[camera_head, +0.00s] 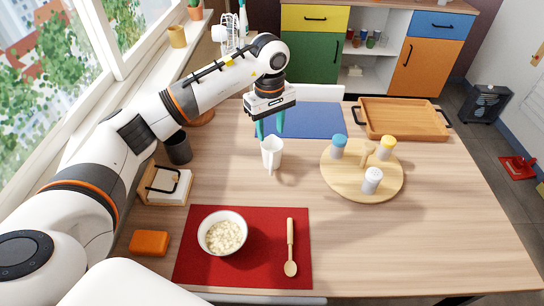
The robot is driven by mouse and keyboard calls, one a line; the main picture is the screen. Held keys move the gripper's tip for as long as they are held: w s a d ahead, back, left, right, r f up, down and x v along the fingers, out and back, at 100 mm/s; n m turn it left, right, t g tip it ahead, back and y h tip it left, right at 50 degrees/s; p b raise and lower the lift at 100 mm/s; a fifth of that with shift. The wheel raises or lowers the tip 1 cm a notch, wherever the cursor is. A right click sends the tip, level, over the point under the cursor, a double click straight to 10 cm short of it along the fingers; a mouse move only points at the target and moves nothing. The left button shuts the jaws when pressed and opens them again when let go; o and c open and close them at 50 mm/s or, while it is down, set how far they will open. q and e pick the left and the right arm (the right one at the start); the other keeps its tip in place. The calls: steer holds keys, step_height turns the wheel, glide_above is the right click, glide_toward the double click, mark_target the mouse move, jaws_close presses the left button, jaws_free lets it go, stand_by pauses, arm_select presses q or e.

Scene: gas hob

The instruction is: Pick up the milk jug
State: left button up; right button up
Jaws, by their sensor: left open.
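The milk jug (271,155) is a small white jug standing upright on the wooden table, left of the round board. My left gripper (268,126) is above it, pointing down, with two teal fingers apart. The fingertips look close to the jug's rim; I cannot tell whether they touch it. Nothing shows between the fingers. My right gripper is out of view.
A round board (340,186) with several shakers stands right of the jug. A blue mat (310,121) lies behind, a wooden tray (402,117) back right. A red mat (200,275) with a bowl (222,234) and spoon (290,245) is in front. A dark cup (178,148) stands left.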

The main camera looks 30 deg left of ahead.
arm_select(q)
steer(key=b, duration=0.5)
glide_above(272, 174)
steer(key=f, duration=0.5)
steer(key=shift+w+a+f, duration=0.3)
steer(key=shift+w+a, duration=0.1)
steer(key=shift+f, duration=0.25)
step_height(272, 174, down, 6)
steer(key=shift+f+p, duration=0.15)
steer(key=shift+p, duration=0.25)
steer(key=f, duration=0.4)
steer(key=shift+s+d+f+p, duration=0.1)
steer(key=shift+d+p, duration=0.15)
steer(key=shift+p, duration=0.15)
steer(key=shift+f, duration=0.55)
jaws_close()
